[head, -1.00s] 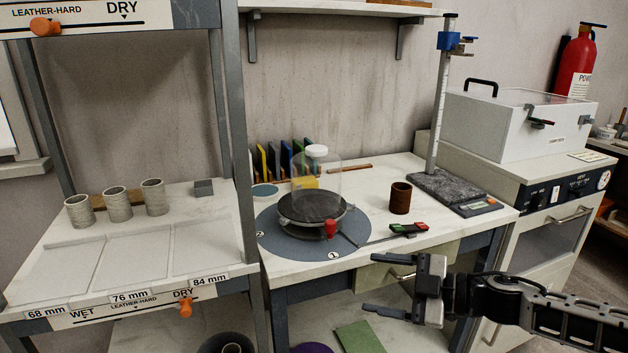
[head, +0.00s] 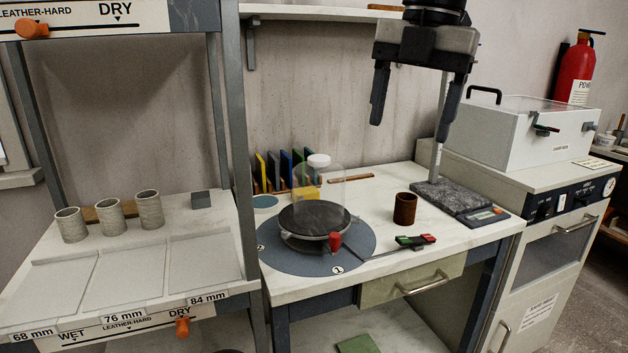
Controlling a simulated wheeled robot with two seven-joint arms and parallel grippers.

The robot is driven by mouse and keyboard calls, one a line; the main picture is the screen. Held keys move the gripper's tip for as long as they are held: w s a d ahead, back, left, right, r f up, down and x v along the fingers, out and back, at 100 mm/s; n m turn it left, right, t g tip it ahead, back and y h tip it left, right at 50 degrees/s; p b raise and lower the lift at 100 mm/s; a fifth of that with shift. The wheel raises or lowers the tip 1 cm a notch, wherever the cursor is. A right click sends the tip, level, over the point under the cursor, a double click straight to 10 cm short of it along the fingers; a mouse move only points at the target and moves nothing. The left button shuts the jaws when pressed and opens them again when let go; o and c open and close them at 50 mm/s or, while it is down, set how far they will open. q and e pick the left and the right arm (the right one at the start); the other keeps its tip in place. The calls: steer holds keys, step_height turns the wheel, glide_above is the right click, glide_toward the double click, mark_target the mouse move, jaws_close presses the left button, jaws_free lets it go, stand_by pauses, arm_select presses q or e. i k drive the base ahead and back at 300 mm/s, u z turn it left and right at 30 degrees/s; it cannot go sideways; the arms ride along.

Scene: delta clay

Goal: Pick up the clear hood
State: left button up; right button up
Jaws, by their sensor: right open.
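The clear hood (head: 333,184) is a transparent dome with a white knob (head: 318,160) on top. It stands over a dark round turntable (head: 313,218) on a blue-grey disc on the bench. My right gripper (head: 412,112) hangs high above the bench, to the right of the hood and well above its knob. Its two dark fingers point down, apart and empty. My left gripper is not in view.
A measuring stand (head: 452,196) rises behind my right gripper. Coloured cards (head: 273,170) stand behind the hood. A shelf post (head: 232,150) rises at left; a white box (head: 535,130) sits at right.

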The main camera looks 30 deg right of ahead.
mark_target(319, 183)
steer(key=i, duration=0.9)
